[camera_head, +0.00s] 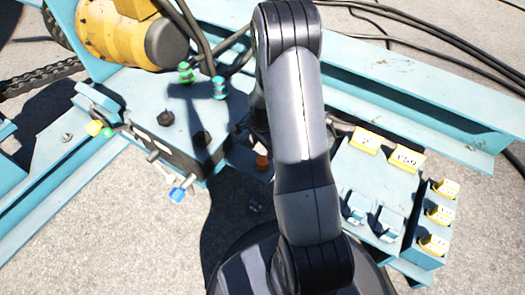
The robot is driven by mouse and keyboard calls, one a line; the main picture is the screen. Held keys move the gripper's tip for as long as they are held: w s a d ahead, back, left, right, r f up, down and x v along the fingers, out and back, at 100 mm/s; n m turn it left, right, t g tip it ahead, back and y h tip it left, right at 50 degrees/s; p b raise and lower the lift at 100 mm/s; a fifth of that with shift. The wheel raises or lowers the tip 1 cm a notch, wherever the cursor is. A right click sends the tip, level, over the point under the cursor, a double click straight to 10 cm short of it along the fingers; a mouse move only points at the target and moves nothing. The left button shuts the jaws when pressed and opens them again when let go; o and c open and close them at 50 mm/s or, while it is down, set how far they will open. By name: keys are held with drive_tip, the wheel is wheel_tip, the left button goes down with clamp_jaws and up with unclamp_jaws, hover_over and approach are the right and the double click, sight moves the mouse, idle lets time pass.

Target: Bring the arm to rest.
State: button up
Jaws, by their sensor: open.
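My arm (305,140) rises from its dark round base at the bottom middle to a dark joint at the top middle. Its grey link stands in front of the machine. Part of a darker link shows just left of it, behind the upper part. I cannot make out my gripper or its fingertips; the arm may hide them.
A light blue machine frame (420,110) crosses behind the arm. At left is a control box (150,110) with knobs and levers, below a yellow motor (120,30). At right is a blue panel (375,185) with yellow labels. Black cables (440,50) run at top right. Bare pavement (120,240) lies lower left.

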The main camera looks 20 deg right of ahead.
sight(262, 160)
drive_tip(key=shift+r, duration=0.8)
wheel_tip(262, 160, down, 11)
drive_tip(key=b, duration=0.4)
drive_tip(key=shift+r, duration=0.1)
drive_tip(key=shift+n, duration=0.3)
